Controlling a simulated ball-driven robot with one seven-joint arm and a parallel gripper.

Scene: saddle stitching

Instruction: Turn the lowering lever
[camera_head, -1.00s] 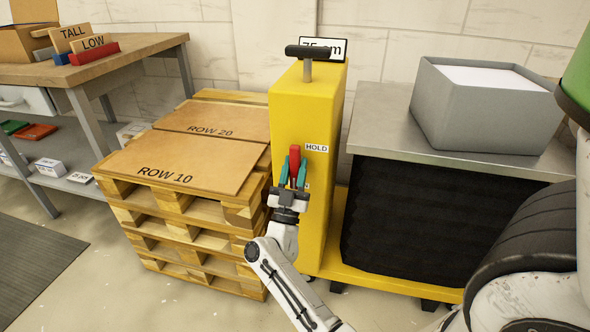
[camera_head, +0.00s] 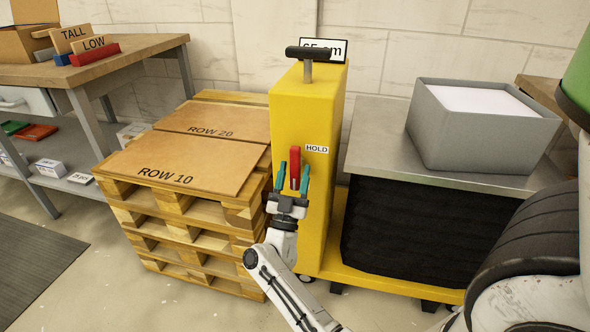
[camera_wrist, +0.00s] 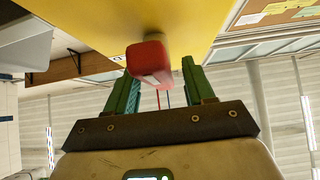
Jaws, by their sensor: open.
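The red lowering lever (camera_head: 295,168) sticks out from the front of the yellow lift column (camera_head: 310,110), close to the "HOLD" label (camera_head: 317,149). My gripper (camera_head: 293,178) is open, with its teal fingers on either side of the lever and apart from it. In the wrist view the red lever end (camera_wrist: 150,62) shows between and just beyond the open fingertips (camera_wrist: 160,78).
A grey lift table (camera_head: 375,150) with black bellows carries a grey box (camera_head: 480,130) at right. Pallets (camera_head: 195,245) topped with "ROW 10" and "ROW 20" boards stand close to the left of my arm. A wooden workbench (camera_head: 140,50) is farther left.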

